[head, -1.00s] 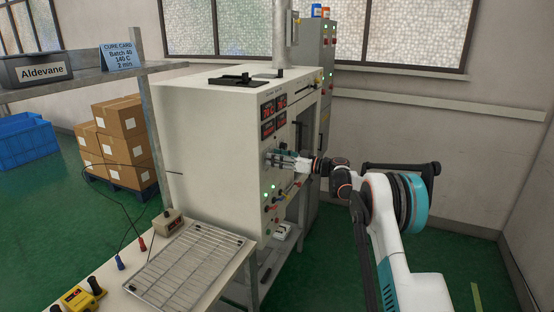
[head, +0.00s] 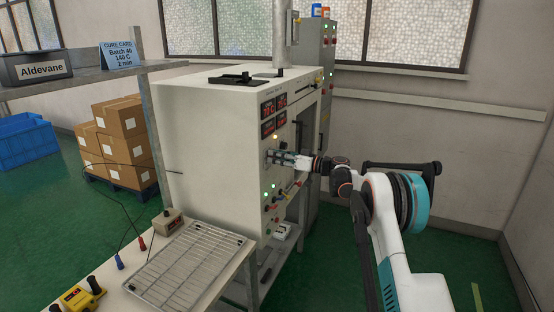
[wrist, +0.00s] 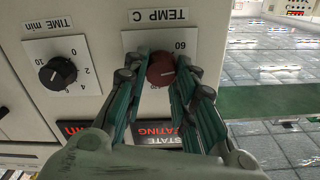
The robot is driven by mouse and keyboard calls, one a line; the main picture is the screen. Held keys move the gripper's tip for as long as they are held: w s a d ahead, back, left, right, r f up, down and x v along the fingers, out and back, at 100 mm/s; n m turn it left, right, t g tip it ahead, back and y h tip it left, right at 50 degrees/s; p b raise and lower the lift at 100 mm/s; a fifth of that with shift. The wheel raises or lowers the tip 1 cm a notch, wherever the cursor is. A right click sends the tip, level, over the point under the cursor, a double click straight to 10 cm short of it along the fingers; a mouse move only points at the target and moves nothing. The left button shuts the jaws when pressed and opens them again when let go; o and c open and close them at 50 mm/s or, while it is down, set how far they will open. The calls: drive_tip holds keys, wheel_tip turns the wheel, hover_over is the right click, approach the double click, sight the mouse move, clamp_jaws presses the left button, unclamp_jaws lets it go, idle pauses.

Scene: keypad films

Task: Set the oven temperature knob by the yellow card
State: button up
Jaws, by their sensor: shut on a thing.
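In the wrist view the red-brown temperature knob (wrist: 161,69) sits on the white TEMP C plate (wrist: 183,40), which appears upside down. My gripper (wrist: 163,72) is shut on this knob, one finger on each side. In the head view my gripper (head: 270,156) is at the front of the white oven (head: 205,130). The only card I see is a light blue cure card (head: 121,56), reading Batch 40, 140 C, 2 min; no yellow card shows.
A black TIME min knob (wrist: 57,73) is beside the TEMP plate. A lit red sign (wrist: 160,130), partly hidden by my fingers, ends in "ATING". Red displays (head: 268,106) sit above my gripper. A wire rack (head: 185,262) lies on the bench. Floor on the right is clear.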

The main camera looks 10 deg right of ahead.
drive_tip(key=m+b, duration=0.1)
drive_tip(key=m, duration=0.8)
drive_tip(key=m+b, duration=0.1)
drive_tip(key=m, duration=0.8)
drive_tip(key=f+m+b, duration=0.1)
drive_tip(key=m+b, duration=0.1)
drive_tip(key=m, duration=0.8)
idle(0.4)
drive_tip(key=o, duration=1.1)
drive_tip(key=shift+c, duration=0.2)
drive_tip(key=shift+d, duration=0.1)
drive_tip(key=v, duration=1.2)
